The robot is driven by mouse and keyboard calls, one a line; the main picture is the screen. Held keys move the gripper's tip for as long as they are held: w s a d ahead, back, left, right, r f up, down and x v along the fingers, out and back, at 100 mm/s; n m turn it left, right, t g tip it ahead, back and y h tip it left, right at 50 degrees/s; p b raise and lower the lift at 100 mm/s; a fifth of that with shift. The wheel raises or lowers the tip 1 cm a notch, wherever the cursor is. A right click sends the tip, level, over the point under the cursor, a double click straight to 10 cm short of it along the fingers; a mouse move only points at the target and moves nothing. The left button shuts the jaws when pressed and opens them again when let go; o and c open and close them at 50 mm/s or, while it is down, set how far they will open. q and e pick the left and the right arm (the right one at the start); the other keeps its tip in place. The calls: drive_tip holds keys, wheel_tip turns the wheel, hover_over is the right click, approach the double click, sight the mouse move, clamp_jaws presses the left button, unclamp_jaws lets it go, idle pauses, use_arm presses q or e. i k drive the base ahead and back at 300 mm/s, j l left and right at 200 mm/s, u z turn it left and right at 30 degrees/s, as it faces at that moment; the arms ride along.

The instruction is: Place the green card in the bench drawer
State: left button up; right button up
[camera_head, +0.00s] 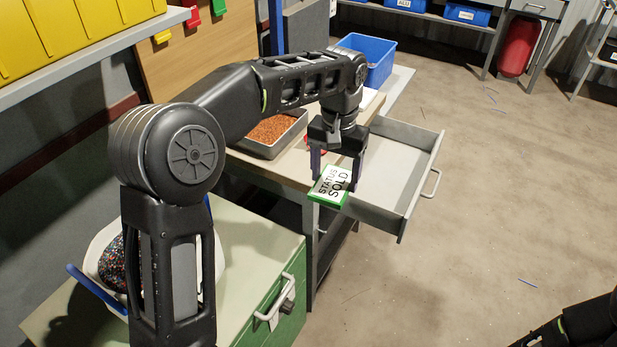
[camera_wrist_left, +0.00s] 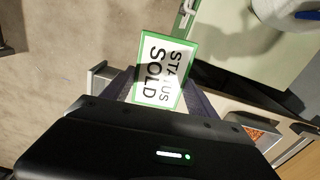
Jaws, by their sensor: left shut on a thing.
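The green card (camera_head: 331,187) has a green border and a white face reading "STATUS SOLD". My left gripper (camera_head: 336,180) is shut on it and holds it at the left side of the bench drawer, near the bench's front edge. The card also shows in the left wrist view (camera_wrist_left: 165,72), between the fingers. The bench drawer (camera_head: 385,180) is pulled open, and its visible inside is empty. Part of the drawer is hidden behind the gripper. Part of my right arm shows at the bottom right corner of the head view, but its gripper is out of the picture.
A metal tray of orange-brown granules (camera_head: 275,133) sits on the bench, with a blue bin (camera_head: 368,58) farther back. A green cabinet (camera_head: 272,315) with a white tub (camera_head: 98,250) on top stands at the lower left. The floor right of the drawer is mostly clear.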

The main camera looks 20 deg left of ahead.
sight(375, 174)
drive_tip(key=i+l+u, duration=0.2)
drive_tip(key=i+l, duration=0.5)
drive_tip(key=i+l+u, duration=0.2)
drive_tip(key=i+l, duration=0.55)
drive_tip(key=l, duration=0.1)
